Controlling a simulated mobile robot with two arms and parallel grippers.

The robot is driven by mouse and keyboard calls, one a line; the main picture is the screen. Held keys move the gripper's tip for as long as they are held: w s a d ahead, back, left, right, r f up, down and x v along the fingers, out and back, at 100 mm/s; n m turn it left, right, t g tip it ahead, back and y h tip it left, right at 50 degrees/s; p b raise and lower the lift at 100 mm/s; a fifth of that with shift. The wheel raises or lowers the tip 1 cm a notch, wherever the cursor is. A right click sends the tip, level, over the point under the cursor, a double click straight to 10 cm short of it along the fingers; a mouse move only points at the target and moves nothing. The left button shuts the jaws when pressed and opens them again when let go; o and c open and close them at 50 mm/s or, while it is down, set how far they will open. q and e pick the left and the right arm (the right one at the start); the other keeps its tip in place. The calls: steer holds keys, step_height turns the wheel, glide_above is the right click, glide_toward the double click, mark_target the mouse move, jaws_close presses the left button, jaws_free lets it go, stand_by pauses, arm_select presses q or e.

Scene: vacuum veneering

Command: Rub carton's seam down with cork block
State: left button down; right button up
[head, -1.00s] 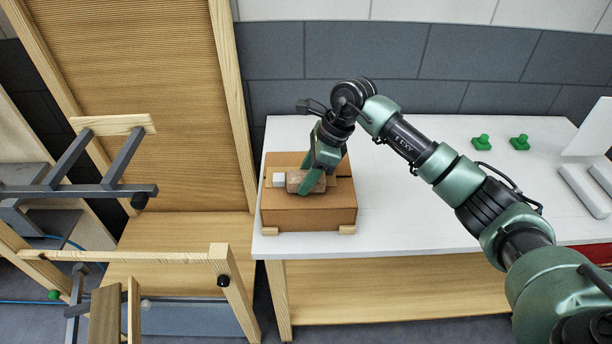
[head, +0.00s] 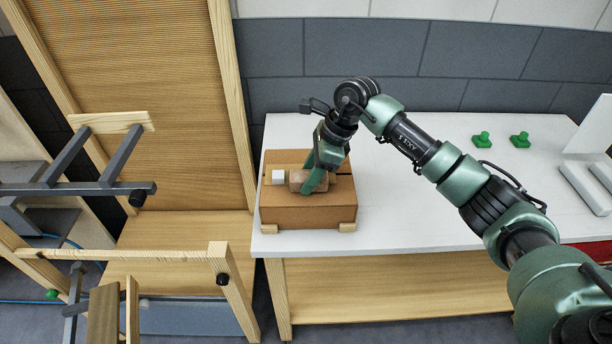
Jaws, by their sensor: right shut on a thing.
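The brown carton (head: 300,214) stands on two small wooden blocks at the left end of the white table. A dark seam line shows on its top, partly hidden by my gripper. My right gripper (head: 314,182) is shut on the brown cork block (head: 297,178) over the carton's top. The block appears to rest on or just above the top face; I cannot tell which. My left gripper is not in view.
The white table (head: 420,215) is mostly clear to the right of the carton. Two green knobbed pieces (head: 482,140) and grey bars (head: 584,190) are farther right. A wooden frame with a ribbed panel (head: 140,90) stands left of the table.

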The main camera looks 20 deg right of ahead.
mark_target(335, 186)
steer(key=shift+s+d+b, duration=0.2)
steer(key=shift+s+d, duration=0.1)
steer(key=shift+d, duration=0.7)
steer(key=shift+s+d+b, duration=0.25)
steer(key=shift+d, duration=0.75)
steer(key=shift+s+d+b, duration=0.2)
steer(key=shift+s+d, duration=0.1)
steer(key=shift+d, duration=0.7)
step_height(335, 186, up, 7)
steer(key=p, duration=0.3)
